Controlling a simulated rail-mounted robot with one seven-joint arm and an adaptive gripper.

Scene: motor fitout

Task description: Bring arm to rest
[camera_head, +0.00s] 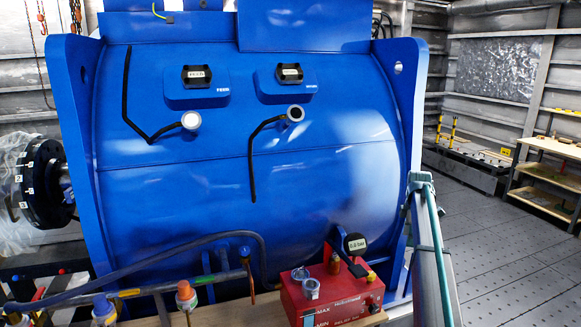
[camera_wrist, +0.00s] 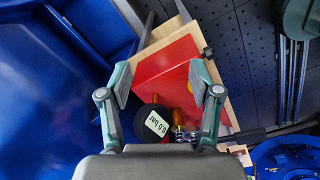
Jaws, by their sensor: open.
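My gripper (camera_wrist: 160,82) shows in the wrist view with its two teal-grey fingers spread wide apart. Nothing is held between them. Beyond the fingers lies a red box (camera_wrist: 165,66), with a round black gauge (camera_wrist: 156,124) reading 0.0 bar near the finger bases in the picture. In the head view the red box (camera_head: 345,297) stands on a wooden board at the lower right of the big blue machine, with the gauge (camera_head: 355,243) above it. I cannot clearly make out my gripper in the head view.
The blue motor housing (camera_head: 250,190) fills the middle of the head view. A grey hose (camera_head: 150,262) and bottles (camera_head: 185,295) are at the lower left. A wooden shelf unit (camera_head: 550,175) stands at the right. The perforated floor (camera_head: 510,250) between is clear.

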